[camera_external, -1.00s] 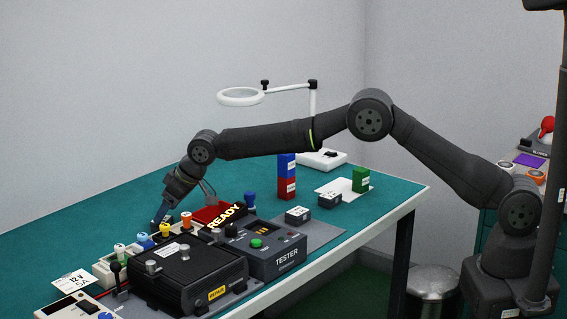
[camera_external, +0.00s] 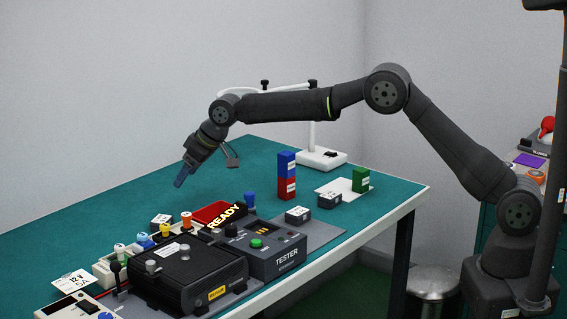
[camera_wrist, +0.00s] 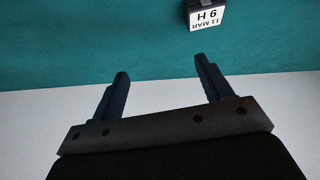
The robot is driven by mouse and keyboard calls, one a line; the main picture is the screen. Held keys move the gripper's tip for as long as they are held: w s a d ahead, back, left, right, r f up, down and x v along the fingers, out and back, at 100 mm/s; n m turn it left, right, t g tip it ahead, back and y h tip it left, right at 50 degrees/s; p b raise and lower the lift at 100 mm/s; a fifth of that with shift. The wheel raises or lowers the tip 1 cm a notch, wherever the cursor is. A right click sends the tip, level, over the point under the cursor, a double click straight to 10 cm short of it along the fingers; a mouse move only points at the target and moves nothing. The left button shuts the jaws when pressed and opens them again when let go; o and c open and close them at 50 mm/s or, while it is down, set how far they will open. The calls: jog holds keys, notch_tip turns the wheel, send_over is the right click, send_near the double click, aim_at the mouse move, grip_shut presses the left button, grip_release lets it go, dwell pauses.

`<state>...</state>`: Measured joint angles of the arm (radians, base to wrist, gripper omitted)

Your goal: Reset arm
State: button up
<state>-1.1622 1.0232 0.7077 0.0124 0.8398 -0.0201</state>
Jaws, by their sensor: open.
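My gripper (camera_external: 180,180) hangs above the teal table (camera_external: 80,229), beyond the row of coloured knobs. It is tilted down and to the left. In the wrist view my gripper (camera_wrist: 162,84) shows two dark fingers spread apart with nothing between them. A small dark block with a white label (camera_wrist: 207,15) lies on the table ahead of the fingers, apart from them.
A black power box (camera_external: 190,270), a tester (camera_external: 278,250) with a READY sign (camera_external: 226,216) and a red bin (camera_external: 207,212) crowd the near side. Red and blue blocks (camera_external: 287,175), a green block (camera_external: 361,180) and a magnifier lamp (camera_external: 321,160) stand farther right. The far left table is clear.

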jog(key=s+d+m+t+h, duration=0.1)
jog(key=d+m, duration=0.5)
jog(key=d, duration=0.6)
jog(key=s+d+m+t+h, duration=0.1)
jog(key=d+m+t+h, duration=0.2)
jog(key=d, duration=0.9)
jog(key=m+h, duration=0.1)
jog(key=m, duration=0.2)
jog(key=shift+s+d+r+m+h, duration=0.3)
jog(key=shift+s+d+r+h, duration=0.05)
jog(key=shift+d+r+h, duration=0.05)
jog(key=o, duration=0.6)
notch_tip(320, 180, up, 7)
jog(key=s+d+m+g, duration=0.25)
jog(key=m+g, duration=0.35)
jog(key=m, duration=0.4)
jog(key=f, duration=0.6)
jog(key=w+f, duration=0.1)
jog(key=f, duration=0.2)
jog(key=shift+d+f, duration=0.2)
jog(key=shift+f, duration=0.1)
jog(key=shift+r, duration=0.1)
